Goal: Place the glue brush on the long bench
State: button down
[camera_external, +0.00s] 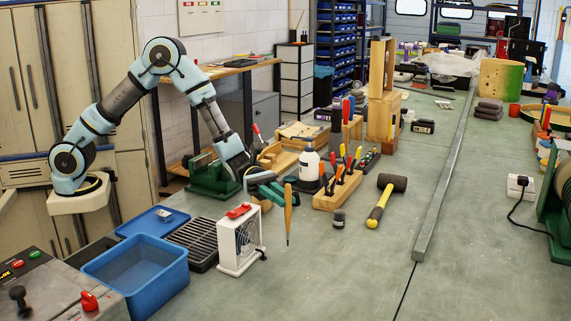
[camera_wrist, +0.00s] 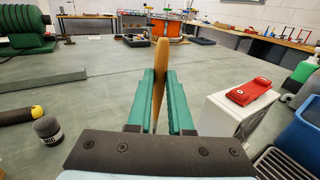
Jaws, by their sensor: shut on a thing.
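My gripper (camera_external: 278,192) is shut on the glue brush (camera_external: 289,220), a slim, tan wooden piece held upright with its narrow end down. In the wrist view, the brush (camera_wrist: 160,72) stands between the green fingers of my gripper (camera_wrist: 161,85). The long bench (camera_external: 345,275) is a wide grey-green top under the brush; it also shows in the wrist view (camera_wrist: 100,100). I cannot tell whether the brush's lower tip touches the bench.
A white box with a red top (camera_external: 239,240) stands close left of the brush. A blue bin (camera_external: 140,278) is farther left. A wooden tool block (camera_external: 338,190), a small dark jar (camera_external: 339,220) and a mallet (camera_external: 385,198) are to the right. The front middle of the bench is clear.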

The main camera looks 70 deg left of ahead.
jog(key=shift+f+b, duration=0.5)
jog(key=shift+f, duration=0.1)
dwell(0.4)
jog(key=c, duration=0.7)
grip_release()
jog(key=shift+c, duration=0.2)
